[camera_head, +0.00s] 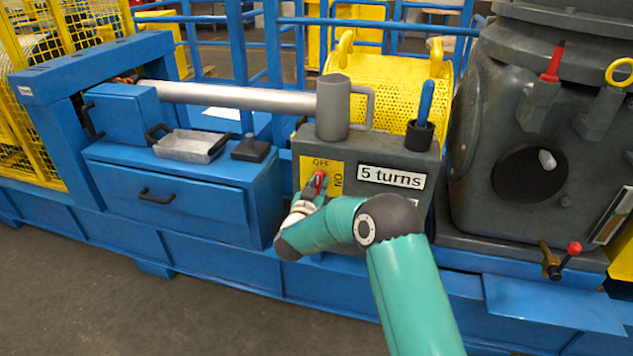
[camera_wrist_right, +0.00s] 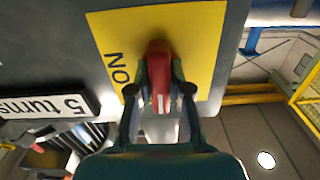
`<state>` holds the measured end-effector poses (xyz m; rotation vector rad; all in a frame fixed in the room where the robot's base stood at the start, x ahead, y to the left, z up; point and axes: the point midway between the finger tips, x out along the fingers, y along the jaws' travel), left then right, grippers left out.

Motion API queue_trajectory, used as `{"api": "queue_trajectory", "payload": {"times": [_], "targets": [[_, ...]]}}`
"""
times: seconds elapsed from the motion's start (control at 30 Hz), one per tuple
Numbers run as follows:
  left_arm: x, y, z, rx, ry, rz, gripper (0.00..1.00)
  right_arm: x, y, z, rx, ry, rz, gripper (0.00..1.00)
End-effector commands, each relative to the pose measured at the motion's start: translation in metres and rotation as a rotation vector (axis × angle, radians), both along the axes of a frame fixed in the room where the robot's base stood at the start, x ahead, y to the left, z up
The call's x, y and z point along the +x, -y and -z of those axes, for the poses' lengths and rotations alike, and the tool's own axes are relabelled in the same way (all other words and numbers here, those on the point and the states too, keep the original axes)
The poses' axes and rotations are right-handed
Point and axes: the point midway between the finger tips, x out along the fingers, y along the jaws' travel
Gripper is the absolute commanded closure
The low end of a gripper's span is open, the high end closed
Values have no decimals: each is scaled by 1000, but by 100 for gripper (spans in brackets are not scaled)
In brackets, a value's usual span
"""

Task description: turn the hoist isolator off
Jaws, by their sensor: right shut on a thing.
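The hoist isolator is a red handle (camera_wrist_right: 158,62) on a yellow plate (camera_head: 335,167) marked OFF at the top and ON at the right, on the front of a grey box (camera_head: 385,157). My right gripper (camera_head: 318,184) is at the plate and shut on the red handle. In the right wrist view the fingers of my right gripper (camera_wrist_right: 159,92) sit on both sides of the handle. The handle's exact pointing is partly hidden by the fingers; ON shows beside it in the wrist view. My left gripper is not in view.
A "5 turns" label (camera_head: 391,177) is right of the plate. A grey mug (camera_head: 334,108) and a cup with a blue handle (camera_head: 419,134) stand on the box. A metal tray (camera_head: 190,145) sits on the blue bench (camera_head: 185,178). A dark grey machine (camera_head: 500,150) stands at right.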

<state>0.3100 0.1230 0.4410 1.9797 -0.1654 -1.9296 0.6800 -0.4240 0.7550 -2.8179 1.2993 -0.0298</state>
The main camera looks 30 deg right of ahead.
Motion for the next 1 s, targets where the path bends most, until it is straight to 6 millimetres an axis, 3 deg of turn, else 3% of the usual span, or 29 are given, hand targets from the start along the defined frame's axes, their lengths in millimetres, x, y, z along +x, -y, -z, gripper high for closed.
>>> {"api": "queue_trajectory", "payload": {"times": [0.63, 0.67, 0.8, 1.0], "targets": [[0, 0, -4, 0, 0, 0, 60, -1, 2, 2, -37, -50, 5, 100], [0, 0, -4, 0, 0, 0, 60, -1, 2, 2, -37, -50, 5, 79], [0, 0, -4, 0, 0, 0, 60, -1, 1, 2, -37, -48, 3, 56], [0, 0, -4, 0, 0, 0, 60, -1, 1, 1, -37, -47, 2, 56]]}}
